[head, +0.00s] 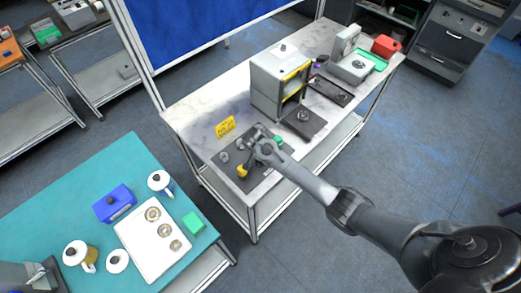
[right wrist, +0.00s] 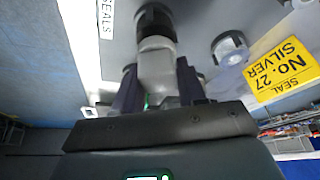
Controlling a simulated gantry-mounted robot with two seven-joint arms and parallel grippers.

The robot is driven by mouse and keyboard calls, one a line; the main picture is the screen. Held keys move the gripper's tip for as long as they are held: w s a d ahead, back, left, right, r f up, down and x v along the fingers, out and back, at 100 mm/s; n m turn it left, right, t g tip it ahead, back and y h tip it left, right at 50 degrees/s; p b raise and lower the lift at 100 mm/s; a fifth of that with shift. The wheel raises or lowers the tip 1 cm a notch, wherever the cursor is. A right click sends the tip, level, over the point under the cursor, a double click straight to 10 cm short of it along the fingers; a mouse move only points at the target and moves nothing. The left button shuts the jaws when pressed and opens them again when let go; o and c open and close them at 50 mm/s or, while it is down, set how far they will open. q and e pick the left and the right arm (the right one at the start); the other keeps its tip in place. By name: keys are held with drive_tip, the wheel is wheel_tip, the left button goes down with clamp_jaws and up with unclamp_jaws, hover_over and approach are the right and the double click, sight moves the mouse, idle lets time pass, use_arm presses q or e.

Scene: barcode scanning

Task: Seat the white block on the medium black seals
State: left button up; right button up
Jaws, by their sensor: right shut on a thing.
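My right gripper (head: 257,139) reaches in from the right over the dark board (head: 262,174) on the marble-topped bench. In the right wrist view its two dark fingers (right wrist: 158,88) are shut on the pale white-grey block (right wrist: 157,66). A black cylindrical seal (right wrist: 155,20) lies directly beyond the block's far end, in line with it. I cannot tell whether they touch. In the head view the arm and gripper mostly hide the block and seal.
A yellow sign (head: 225,127) stands behind the board. A yellow piece (head: 243,171), a grey knob (head: 224,157) and a green piece (head: 278,140) are close to the gripper. A grey cabinet (head: 275,82) stands farther back. A teal table (head: 60,206) holds mugs and a white tray.

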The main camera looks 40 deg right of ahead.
idle(0.4)
drive_tip(key=shift+f, duration=0.35)
idle(0.3)
drive_tip(key=shift+f, duration=0.4)
drive_tip(key=o, duration=1.1)
drive_tip(key=shift+o, duration=0.5)
drive_tip(key=shift+o, duration=1.3)
drive_tip(key=shift+r, duration=0.1)
